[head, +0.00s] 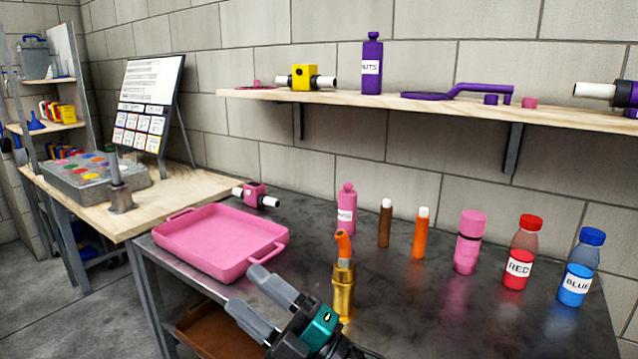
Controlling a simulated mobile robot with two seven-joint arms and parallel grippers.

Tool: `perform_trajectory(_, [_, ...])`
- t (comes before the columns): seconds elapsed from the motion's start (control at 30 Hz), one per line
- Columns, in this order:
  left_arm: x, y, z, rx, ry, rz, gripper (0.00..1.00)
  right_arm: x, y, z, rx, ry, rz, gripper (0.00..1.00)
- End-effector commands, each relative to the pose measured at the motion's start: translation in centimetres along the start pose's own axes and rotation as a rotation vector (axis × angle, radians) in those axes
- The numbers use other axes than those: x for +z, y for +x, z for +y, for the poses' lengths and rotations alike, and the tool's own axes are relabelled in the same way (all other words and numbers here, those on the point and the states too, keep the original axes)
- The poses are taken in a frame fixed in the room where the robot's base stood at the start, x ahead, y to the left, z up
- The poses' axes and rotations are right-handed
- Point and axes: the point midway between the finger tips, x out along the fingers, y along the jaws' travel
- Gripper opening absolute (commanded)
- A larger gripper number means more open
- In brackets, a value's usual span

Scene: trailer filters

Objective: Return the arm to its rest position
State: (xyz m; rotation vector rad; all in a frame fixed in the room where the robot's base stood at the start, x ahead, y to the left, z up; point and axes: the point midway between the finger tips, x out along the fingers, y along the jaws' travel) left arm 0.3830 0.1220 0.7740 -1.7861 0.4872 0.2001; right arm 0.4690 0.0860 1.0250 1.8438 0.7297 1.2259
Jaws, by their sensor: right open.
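My right gripper (255,292) reaches in from the bottom of the head view. Its two grey fingers are apart with nothing between them. It is over the front edge of the dark metal table (420,315), just in front of the pink tray (215,243). A gold stand with an orange tip (344,285) is just to the right of the fingers. I cannot tell whether they touch. My left gripper does not show.
A pink bottle (346,210), brown tube (385,222), orange tube (420,233), pink container (468,242), red bottle (519,268) and blue bottle (577,285) line the table's back. A pink valve (256,196) lies behind the tray. A wooden shelf (370,102) hangs above.

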Motion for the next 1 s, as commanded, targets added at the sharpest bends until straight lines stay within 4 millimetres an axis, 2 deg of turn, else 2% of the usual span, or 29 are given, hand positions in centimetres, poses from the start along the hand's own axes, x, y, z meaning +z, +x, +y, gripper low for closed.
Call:
perform_trajectory(0.03, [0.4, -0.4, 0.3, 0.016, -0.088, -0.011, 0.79, 1.3, -2.1, -0.5, 0.018, 0.093, -0.114, 0.58])
perform_trajectory(0.13, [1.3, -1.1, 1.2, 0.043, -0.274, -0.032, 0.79, 4.0, -6.8, -1.7, 0.052, 0.271, -0.341, 0.58])
perform_trajectory(0.27, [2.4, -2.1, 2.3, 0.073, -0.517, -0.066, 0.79, 6.1, -14.2, -4.0, 0.087, 0.494, -0.633, 0.58])
perform_trajectory(0.3, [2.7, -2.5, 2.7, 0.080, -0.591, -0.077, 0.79, 6.4, -16.8, -4.9, 0.095, 0.561, -0.722, 0.58])
perform_trajectory(0.43, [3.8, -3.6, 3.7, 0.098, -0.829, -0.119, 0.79, 6.0, -25.4, -7.7, 0.120, 0.770, -1.006, 0.58])
perform_trajectory(0.5, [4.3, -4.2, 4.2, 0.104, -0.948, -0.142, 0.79, 5.0, -29.7, -9.0, 0.130, 0.869, -1.145, 0.58])
perform_trajectory(0.6, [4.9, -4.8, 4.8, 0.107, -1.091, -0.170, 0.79, 3.1, -34.8, -10.4, 0.140, 0.981, -1.309, 0.58])
perform_trajectory(0.7, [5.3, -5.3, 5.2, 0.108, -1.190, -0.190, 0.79, 1.4, -38.2, -11.2, 0.148, 1.056, -1.423, 0.58])
perform_trajectory(0.8, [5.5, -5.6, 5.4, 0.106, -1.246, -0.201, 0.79, 0.3, -40.1, -11.6, 0.151, 1.098, -1.485, 0.58])
perform_trajectory(1.0, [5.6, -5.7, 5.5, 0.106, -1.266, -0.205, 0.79, 0.0, -40.7, -11.8, 0.152, 1.111, -1.507, 0.58])
